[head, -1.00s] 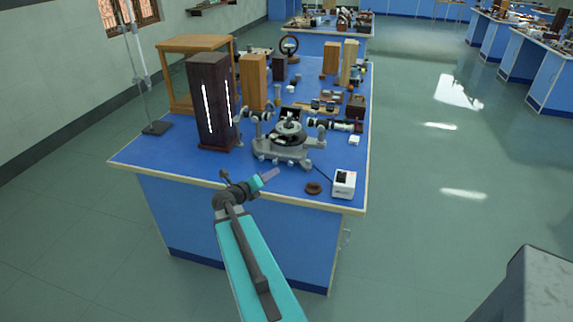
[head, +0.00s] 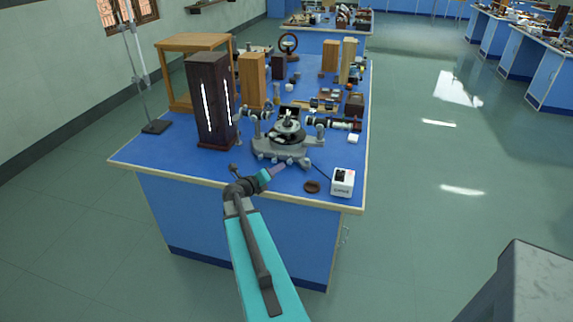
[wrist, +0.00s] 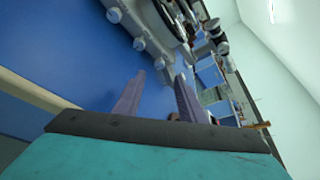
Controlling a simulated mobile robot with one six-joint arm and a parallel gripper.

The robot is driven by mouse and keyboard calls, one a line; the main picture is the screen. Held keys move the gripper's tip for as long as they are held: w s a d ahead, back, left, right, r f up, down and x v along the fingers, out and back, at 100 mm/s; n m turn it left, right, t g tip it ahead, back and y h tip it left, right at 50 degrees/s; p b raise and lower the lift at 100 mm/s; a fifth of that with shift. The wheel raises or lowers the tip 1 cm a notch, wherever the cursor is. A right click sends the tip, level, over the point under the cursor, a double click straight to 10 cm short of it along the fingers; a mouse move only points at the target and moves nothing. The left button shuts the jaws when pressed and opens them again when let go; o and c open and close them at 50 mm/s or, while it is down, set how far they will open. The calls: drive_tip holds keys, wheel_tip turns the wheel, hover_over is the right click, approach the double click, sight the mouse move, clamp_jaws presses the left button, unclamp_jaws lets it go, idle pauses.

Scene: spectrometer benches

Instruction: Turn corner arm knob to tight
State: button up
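The grey spectrometer (head: 285,147) stands on the blue bench, with a dark round table at its middle. Small grey knobs line its front edge; one is the front knob (head: 290,161). In the wrist view, knobs (wrist: 138,43) show along the spectrometer base at the top. I cannot tell which is the corner arm knob or how tight it is. My gripper (head: 277,169) is just in front of the base, over the bench's front part. In the wrist view its two purple fingers (wrist: 157,92) are apart with nothing between them. Contact with a knob does not show.
A white box (head: 342,183) and a dark ring (head: 312,187) lie to the right of my gripper. A tall dark lamp housing (head: 211,110) stands left of the spectrometer. The bench front (head: 180,181) left of my gripper is clear.

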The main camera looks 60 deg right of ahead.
sight(289, 162)
drive_tip(key=shift+p+x, duration=0.95)
drive_tip(key=shift+x, duration=3.65)
drive_tip(key=shift+c, duration=0.3)
clamp_jaws()
drive_tip(key=shift+w+a, duration=0.1)
